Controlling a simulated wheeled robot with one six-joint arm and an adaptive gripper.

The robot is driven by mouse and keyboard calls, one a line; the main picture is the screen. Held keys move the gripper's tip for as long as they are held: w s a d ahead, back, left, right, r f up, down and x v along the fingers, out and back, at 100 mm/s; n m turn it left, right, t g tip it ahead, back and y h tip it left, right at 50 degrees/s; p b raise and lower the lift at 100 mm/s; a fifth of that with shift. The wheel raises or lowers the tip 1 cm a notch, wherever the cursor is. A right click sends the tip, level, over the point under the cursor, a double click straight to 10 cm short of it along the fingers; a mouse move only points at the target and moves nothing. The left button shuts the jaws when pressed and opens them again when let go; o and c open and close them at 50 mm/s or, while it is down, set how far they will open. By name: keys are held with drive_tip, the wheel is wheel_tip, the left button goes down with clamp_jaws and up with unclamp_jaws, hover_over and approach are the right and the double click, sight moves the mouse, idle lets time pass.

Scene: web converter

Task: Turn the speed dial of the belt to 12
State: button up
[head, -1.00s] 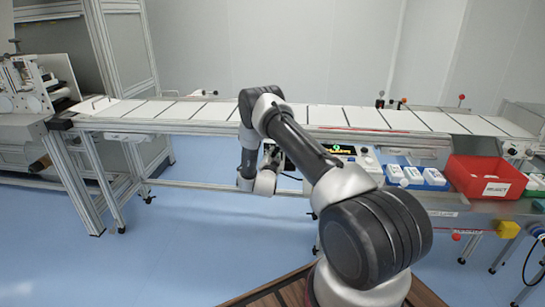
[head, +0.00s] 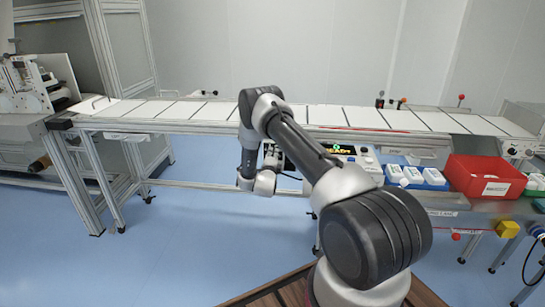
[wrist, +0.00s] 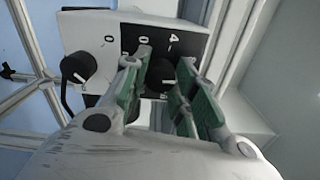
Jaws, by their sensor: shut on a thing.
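In the wrist view a black dial (wrist: 160,76) sits on a dark panel strip marked with white numbers, a 4 above it. My gripper (wrist: 166,66) has its green-padded fingers on either side of this dial and is shut on it. The fingers hide part of the dial and its scale, so its pointer setting cannot be read fully. My arm hides much of the box.
A second dark knob (wrist: 78,68) with a white pointer line is left of my fingers. A lit display (head: 338,149) shows a green character and yellow text. A red bin (head: 485,180) and a blue tray with white boxes (head: 418,178) stand to the right.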

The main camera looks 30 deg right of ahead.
drive_tip(key=m, duration=0.5)
drive_tip(key=shift+f+m, duration=0.15)
drive_tip(key=shift+m, duration=0.15)
drive_tip(key=shift+s, duration=0.1)
idle(0.4)
drive_tip(key=o, duration=1)
drive_tip(key=v, duration=1.2)
